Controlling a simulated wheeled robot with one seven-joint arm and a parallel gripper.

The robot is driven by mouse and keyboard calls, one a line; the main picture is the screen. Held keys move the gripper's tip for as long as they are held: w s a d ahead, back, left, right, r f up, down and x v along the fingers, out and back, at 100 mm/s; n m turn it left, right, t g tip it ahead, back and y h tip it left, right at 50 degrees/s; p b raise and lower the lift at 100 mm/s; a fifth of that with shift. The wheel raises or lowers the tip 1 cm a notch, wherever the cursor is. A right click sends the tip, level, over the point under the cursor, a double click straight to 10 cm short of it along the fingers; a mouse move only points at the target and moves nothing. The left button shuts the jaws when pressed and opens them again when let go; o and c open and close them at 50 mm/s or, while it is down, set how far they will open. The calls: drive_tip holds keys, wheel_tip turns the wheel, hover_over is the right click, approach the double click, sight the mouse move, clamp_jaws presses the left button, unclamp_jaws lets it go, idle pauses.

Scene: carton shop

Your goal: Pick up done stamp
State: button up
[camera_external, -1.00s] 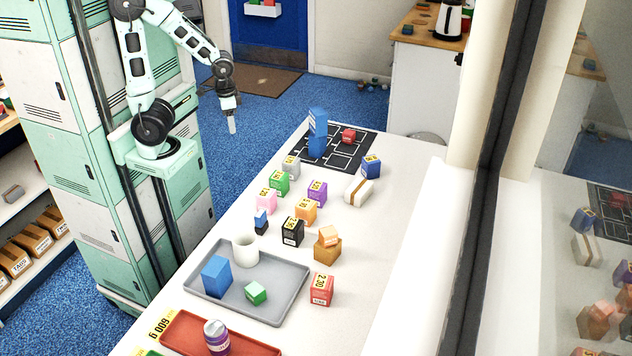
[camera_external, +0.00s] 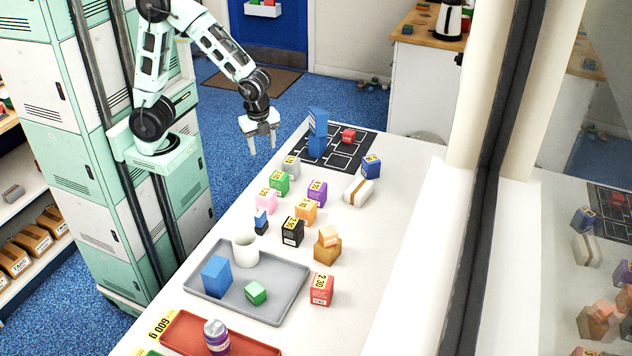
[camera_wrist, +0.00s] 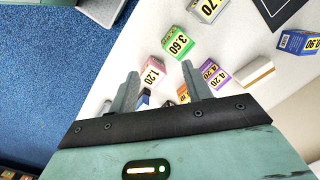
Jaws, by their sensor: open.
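A small stamp-like piece with a blue top and black base (camera_external: 261,222) stands on the white table, left of the black price box; it looks like the done stamp, though no lettering is readable. In the wrist view it is partly visible (camera_wrist: 145,98) between my fingers, with its lower part hidden by the gripper. My gripper (camera_external: 262,147) is open and empty, pointing down, above and beyond the table's left edge. It is well above and behind the stamp. Both fingers also show in the wrist view (camera_wrist: 160,72).
Several price boxes surround the stamp: pink (camera_external: 267,201), green (camera_external: 279,184), orange (camera_external: 306,211), black (camera_external: 293,232). A white mug (camera_external: 245,250) stands on the grey tray (camera_external: 288,310) in front. A tall blue object (camera_external: 318,130) stands on the black grid mat (camera_external: 352,158).

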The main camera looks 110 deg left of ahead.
sight(262, 214)
drive_tip(key=w+d+m+h, duration=0.1)
drive_tip(key=w+d+m, duration=0.35)
drive_tip(key=d, duration=0.35)
drive_tip(key=w+d+m, duration=0.3)
drive_tip(key=d+m, duration=0.3)
drive_tip(key=d, duration=0.1)
drive_tip(key=f, duration=1.1)
drive_tip(key=shift+s+d+f+p, duration=0.15)
drive_tip(key=shift+s+d+p, duration=0.05)
drive_tip(key=shift+s+p, duration=0.1)
drive_tip(key=shift+s+a+f+p, duration=0.1)
drive_tip(key=shift+s+f+p, duration=0.1)
drive_tip(key=shift+f, duration=1.3)
drive_tip(key=shift+s+a+f+p, duration=0.1)
drive_tip(key=shift+s+f, duration=0.1)
drive_tip(key=shift+f, duration=1.25)
clamp_jaws()
